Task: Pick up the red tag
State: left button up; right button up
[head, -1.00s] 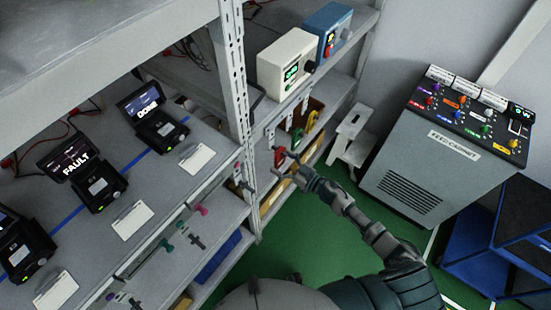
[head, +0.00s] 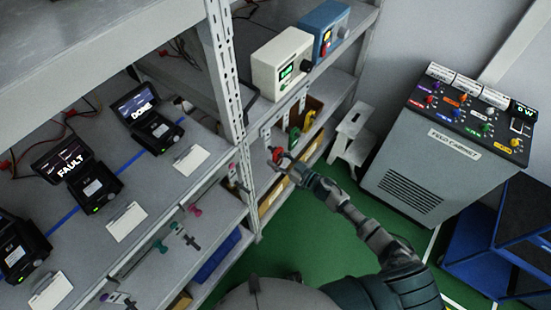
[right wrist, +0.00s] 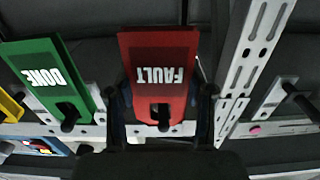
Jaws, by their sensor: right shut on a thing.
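The red tag (right wrist: 158,68) fills the middle of the right wrist view, with the word FAULT upside down on it and a dark slot at its lower end. My right gripper (right wrist: 160,112) has one finger at each side edge of the tag and is shut on it. In the head view, the right gripper (head: 279,161) is at the small tag rail on the shelf, with the red tag (head: 276,153) at its fingertips. My left gripper is not in view.
A green DONE tag (right wrist: 45,78) hangs beside the red one, with a yellow tag (right wrist: 12,108) beyond. A perforated rack post (right wrist: 252,60) stands close to the right finger. A grey cabinet (head: 430,170) and a white step stool (head: 350,140) stand right of the rack.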

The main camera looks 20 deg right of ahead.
jog(key=shift+s+d+r, duration=0.45)
jog(key=shift+d+r, duration=0.1)
jog(key=shift+d, duration=0.1)
jog(key=v, duration=0.6)
jog(key=a+v, duration=0.1)
jog(key=v, duration=0.3)
jog(key=shift+s+d, duration=0.15)
jog(key=shift+s, duration=0.3)
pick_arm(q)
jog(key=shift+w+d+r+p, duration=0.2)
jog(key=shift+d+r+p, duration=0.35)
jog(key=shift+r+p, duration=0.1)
pick_arm(e)
jog(key=s+d, duration=0.2)
jog(key=s+d+r, duration=0.1)
jog(key=s+d, duration=0.1)
jog(key=shift+s+r, duration=0.25)
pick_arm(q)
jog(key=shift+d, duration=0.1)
pick_arm(e)
jog(key=shift+d+f, duration=0.1)
jog(key=shift+d, duration=0.1)
